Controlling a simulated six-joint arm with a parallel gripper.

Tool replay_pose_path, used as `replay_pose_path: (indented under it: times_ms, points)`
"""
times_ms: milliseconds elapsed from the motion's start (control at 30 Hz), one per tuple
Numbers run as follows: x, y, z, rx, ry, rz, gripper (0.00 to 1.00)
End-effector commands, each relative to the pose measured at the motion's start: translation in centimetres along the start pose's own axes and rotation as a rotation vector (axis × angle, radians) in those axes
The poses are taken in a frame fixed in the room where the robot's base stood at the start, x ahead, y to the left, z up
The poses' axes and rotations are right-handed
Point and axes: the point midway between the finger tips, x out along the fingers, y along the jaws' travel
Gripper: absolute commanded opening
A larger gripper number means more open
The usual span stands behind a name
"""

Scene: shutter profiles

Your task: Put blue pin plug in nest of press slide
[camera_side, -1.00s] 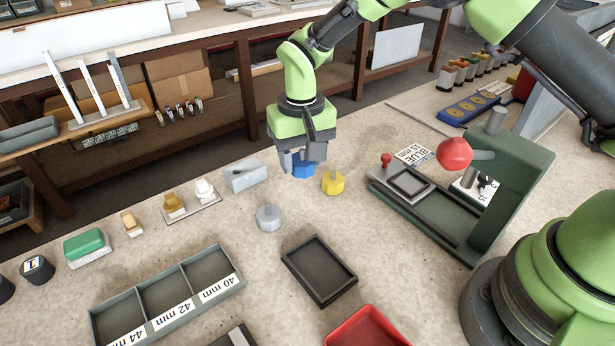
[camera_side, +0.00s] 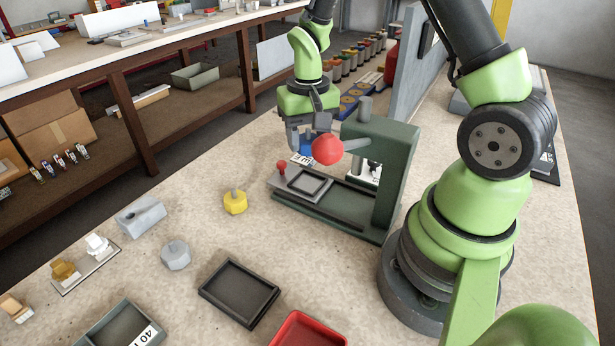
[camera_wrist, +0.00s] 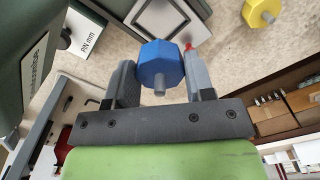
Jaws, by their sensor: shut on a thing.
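My gripper (camera_side: 309,146) is shut on the blue pin plug (camera_wrist: 161,66), which sits between the two fingers in the wrist view with its pin toward the camera. In the side view the blue plug (camera_side: 308,151) is held above the bench, behind the press slide and left of the press frame. The press slide (camera_side: 284,184) is a grey plate with a red knob, drawn out to the left on the green press (camera_side: 390,185). Its square nest (camera_side: 306,183) looks empty. The nest also shows in the wrist view (camera_wrist: 160,18), beyond the plug.
The press has a red ball-ended lever (camera_side: 327,150) close to my gripper. A yellow plug (camera_side: 235,202) and a grey plug (camera_side: 175,255) stand on the bench. A dark tray (camera_side: 205,293) and a red tray (camera_side: 275,343) lie in front.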

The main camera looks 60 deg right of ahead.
Motion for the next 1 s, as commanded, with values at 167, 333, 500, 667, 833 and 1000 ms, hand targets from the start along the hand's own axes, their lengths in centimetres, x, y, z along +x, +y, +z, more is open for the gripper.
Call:
replay_pose_path:
  times_ms: [167, 333, 500, 667, 833, 1000]
  points:
    - [3.2, 0.0, 0.1, 0.000, -0.005, 0.002, 0.24]
    - [5.0, 0.0, 0.1, -0.001, -0.005, 0.002, 0.24]
    - [7.5, -0.1, 0.1, 0.000, -0.004, 0.001, 0.24]
    - [8.0, -0.1, 0.0, -0.001, 0.000, 0.000, 0.24]
    - [8.0, -0.1, 0.0, -0.001, 0.000, 0.000, 0.24]
    - [8.2, -0.1, 0.0, -0.001, 0.000, 0.000, 0.60]
